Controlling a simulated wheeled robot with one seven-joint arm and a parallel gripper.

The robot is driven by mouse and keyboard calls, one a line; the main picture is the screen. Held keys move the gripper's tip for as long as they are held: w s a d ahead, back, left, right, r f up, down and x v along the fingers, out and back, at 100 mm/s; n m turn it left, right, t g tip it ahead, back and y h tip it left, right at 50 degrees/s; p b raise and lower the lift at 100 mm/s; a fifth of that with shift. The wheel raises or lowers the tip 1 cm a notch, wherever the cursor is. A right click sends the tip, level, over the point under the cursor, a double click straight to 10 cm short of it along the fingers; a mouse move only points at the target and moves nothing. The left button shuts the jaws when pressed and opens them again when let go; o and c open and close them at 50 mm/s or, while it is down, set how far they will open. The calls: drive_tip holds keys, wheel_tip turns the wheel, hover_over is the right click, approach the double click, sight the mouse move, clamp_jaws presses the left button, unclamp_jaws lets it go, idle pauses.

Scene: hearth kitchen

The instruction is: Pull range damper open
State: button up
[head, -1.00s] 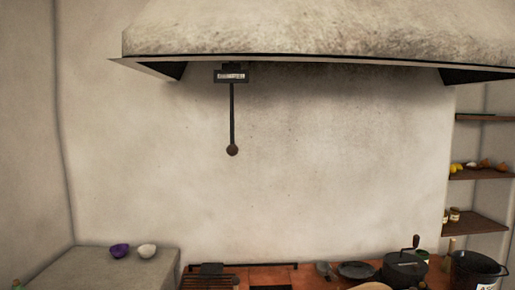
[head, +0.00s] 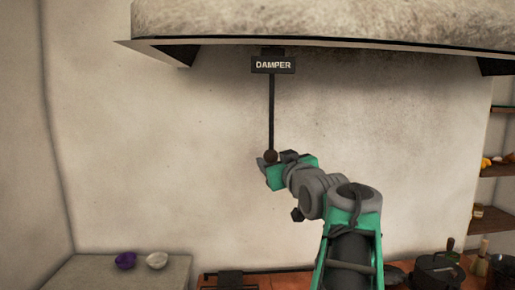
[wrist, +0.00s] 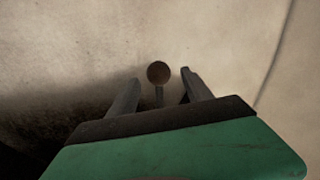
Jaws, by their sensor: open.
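The range damper is a dark rod (head: 271,112) hanging from under the hood, below a dark plate with the word DAMPER (head: 273,65). A round brown knob (head: 270,156) ends the rod; it also shows in the wrist view (wrist: 158,72). My gripper (head: 268,162) is raised at the knob. In the wrist view my gripper (wrist: 157,83) is open, with one finger on each side of the knob and rod. A gap shows between the knob and each finger. The rod hangs straight down.
The plaster hood (head: 330,20) with its dark lower rim spans the top. Shelves (head: 497,170) stand at the right. The wall around the rod is bare.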

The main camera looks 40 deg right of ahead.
drive_tip(key=p+x, duration=0.3)
drive_tip(key=x, duration=0.4)
drive_tip(key=shift+w+d, duration=0.1)
drive_tip(key=shift+d, duration=0.1)
drive_tip(key=shift+c, duration=0.3)
clamp_jaws()
idle(0.3)
